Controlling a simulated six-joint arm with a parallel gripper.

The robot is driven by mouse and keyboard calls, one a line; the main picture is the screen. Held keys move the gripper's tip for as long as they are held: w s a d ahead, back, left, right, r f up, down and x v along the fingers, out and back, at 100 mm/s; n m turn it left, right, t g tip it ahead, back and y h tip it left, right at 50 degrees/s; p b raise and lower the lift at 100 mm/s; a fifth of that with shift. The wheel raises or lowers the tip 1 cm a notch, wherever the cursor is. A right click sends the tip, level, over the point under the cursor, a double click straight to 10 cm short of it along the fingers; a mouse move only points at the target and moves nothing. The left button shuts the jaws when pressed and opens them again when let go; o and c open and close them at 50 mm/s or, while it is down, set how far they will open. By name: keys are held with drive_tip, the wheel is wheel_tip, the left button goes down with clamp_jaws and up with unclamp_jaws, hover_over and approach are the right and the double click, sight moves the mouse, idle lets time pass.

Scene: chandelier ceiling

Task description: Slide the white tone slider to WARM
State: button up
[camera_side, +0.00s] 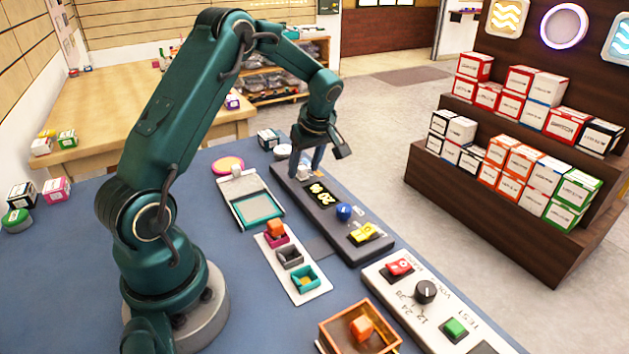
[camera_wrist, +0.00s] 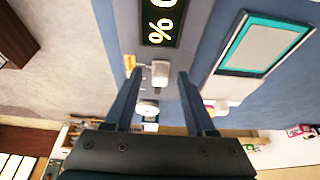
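The white slider knob (camera_wrist: 160,73) shows in the wrist view at the end of a dark panel, near its lit percent display (camera_wrist: 161,20). My gripper (camera_wrist: 159,77) is open, with one finger on each side of the knob; I cannot tell whether either finger touches it. In the side view my gripper (camera_side: 306,170) points down at the far end of the dark panel (camera_side: 290,182), and its fingers partly hide the knob. The display (camera_side: 321,193) shows there too. No WARM lettering is readable.
A blue knob (camera_side: 344,212) and a yellow switch (camera_side: 363,233) sit on the panel's near part. A white tray with a teal frame (camera_side: 258,208) lies to its left. A white control panel (camera_side: 395,300) and a wooden tray (camera_side: 327,335) are nearer.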

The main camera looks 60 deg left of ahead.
sight(309, 184)
drive_tip(key=shift+r, duration=0.1)
drive_tip(key=shift+v, duration=2.5)
drive_tip(key=shift+w+d+r, duration=0.15)
drive_tip(key=shift+r, duration=0.1)
drive_tip(key=s+d+r+m+t, duration=0.4)
drive_tip(key=d+r, duration=0.6)
drive_tip(key=r, duration=0.1)
drive_tip(key=s+d+f+m+t+h, duration=0.1)
drive_tip(key=s+d+f+m+h, duration=0.3)
drive_tip(key=s+d+m, duration=0.6)
drive_tip(key=s+m, duration=0.2)
drive_tip(key=m, duration=0.2)
drive_tip(key=shift+t, duration=0.3)
